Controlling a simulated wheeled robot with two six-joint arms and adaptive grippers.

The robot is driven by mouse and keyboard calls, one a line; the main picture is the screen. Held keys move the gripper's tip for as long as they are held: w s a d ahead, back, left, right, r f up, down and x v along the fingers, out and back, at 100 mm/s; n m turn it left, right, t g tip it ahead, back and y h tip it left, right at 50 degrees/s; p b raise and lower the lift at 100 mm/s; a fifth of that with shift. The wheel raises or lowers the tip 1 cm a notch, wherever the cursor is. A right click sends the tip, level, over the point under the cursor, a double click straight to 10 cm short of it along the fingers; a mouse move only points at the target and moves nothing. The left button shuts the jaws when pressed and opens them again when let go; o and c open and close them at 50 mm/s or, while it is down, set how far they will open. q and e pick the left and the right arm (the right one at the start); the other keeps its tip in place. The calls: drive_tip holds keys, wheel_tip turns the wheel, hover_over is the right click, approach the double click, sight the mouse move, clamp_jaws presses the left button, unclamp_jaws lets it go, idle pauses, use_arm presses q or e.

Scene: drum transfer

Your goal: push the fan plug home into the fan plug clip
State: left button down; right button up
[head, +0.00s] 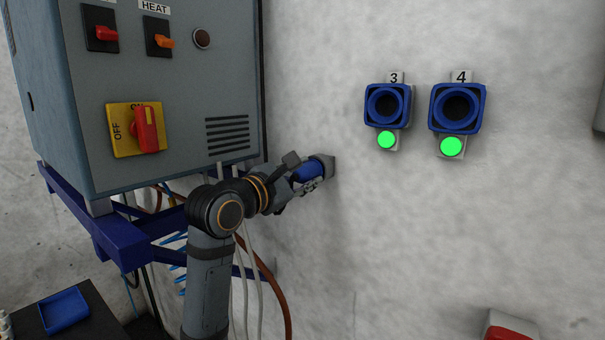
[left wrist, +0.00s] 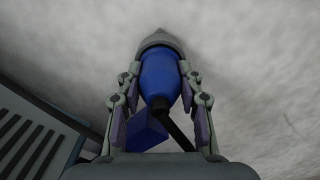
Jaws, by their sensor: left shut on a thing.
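The fan plug (head: 308,171) is a blue plug with a dark cable, near the wall just right of the control cabinet. My left gripper (head: 305,176) is shut on it. In the left wrist view the plug (left wrist: 160,76) lies between the two fingers (left wrist: 159,84), its cable end toward my palm. The fan plug clip (head: 327,164) is a grey holder on the wall at the plug's far end. The clip (left wrist: 160,40) also shows beyond the plug in the left wrist view. The plug's front meets it; how deep it sits is hidden. My right gripper is not in view.
The grey control cabinet (head: 170,85) stands on a blue bracket (head: 115,232) close left of my arm. White cables and a brown hose (head: 277,290) hang below. Blue sockets 3 (head: 387,102) and 4 (head: 457,107) are on the wall to the right. The wall between is bare.

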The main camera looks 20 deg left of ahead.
use_arm(q)
drive_tip(key=shift+w+r, duration=0.1)
drive_tip(key=c, duration=1.2)
unclamp_jaws()
drive_tip(key=o, duration=0.4)
drive_tip(key=shift+w+d, duration=0.1)
drive_tip(key=shift+w, duration=0.1)
